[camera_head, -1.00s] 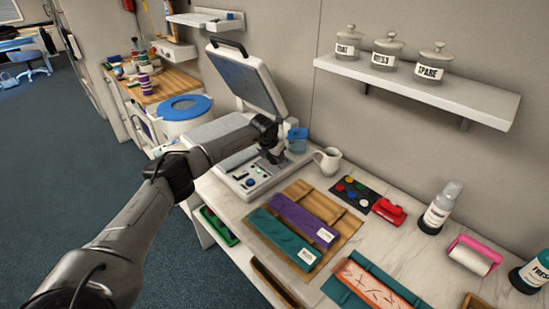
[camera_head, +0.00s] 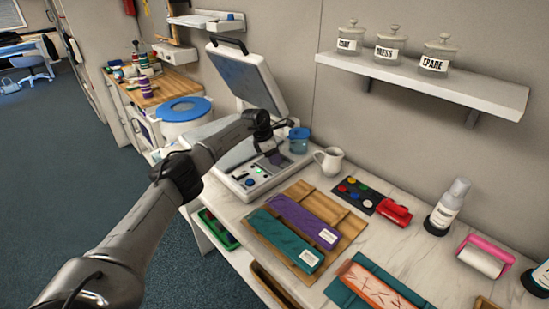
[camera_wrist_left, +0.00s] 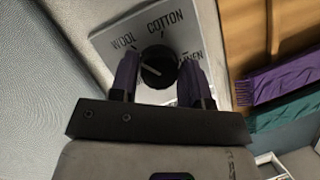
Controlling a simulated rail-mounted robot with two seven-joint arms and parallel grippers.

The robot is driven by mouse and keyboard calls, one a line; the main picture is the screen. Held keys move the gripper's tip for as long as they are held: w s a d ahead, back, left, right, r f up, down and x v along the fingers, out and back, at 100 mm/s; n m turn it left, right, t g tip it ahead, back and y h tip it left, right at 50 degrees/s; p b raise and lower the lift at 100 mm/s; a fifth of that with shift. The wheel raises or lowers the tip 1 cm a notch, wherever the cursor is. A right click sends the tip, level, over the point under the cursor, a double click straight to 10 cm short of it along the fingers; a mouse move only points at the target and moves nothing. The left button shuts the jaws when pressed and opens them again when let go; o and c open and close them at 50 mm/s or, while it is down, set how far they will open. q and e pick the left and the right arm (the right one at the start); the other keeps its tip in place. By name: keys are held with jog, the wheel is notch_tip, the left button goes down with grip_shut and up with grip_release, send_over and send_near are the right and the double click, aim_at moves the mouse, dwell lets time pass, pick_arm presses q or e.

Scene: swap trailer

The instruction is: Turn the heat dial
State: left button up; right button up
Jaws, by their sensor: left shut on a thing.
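The heat dial (camera_wrist_left: 158,68) is a black round knob with a white pointer line, on a white plate lettered WOOL, COTTON and a partly covered LINEN. In the left wrist view the line slants to the upper left, toward the WOOL side. My left gripper (camera_wrist_left: 160,84) has its purple fingers on either side of the dial and is shut on it. In the head view my left gripper (camera_head: 270,157) reaches down onto the press (camera_head: 228,153), whose hinged lid (camera_head: 246,80) stands open. There the dial is hidden by the gripper. My right gripper is not in view.
Close by are a blue-topped cup (camera_head: 298,141), a white jug (camera_head: 328,160) and a wooden board (camera_head: 342,222) with purple and teal cloths. A shelf (camera_head: 425,84) with lidded jars hangs at the right. Beyond the press stands a blue-lidded bin (camera_head: 185,108).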

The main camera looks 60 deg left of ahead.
pick_arm(q)
jog(key=shift+m, duration=0.4)
dwell(0.3)
jog(key=o, duration=0.9)
jog(key=shift+c, duration=0.2)
jog(key=b+v, duration=0.1)
jog(key=v, duration=1.2)
jog(key=shift+a+r+b, duration=0.2)
jog(key=shift+r+b, duration=0.15)
jog(key=shift+r, duration=0.05)
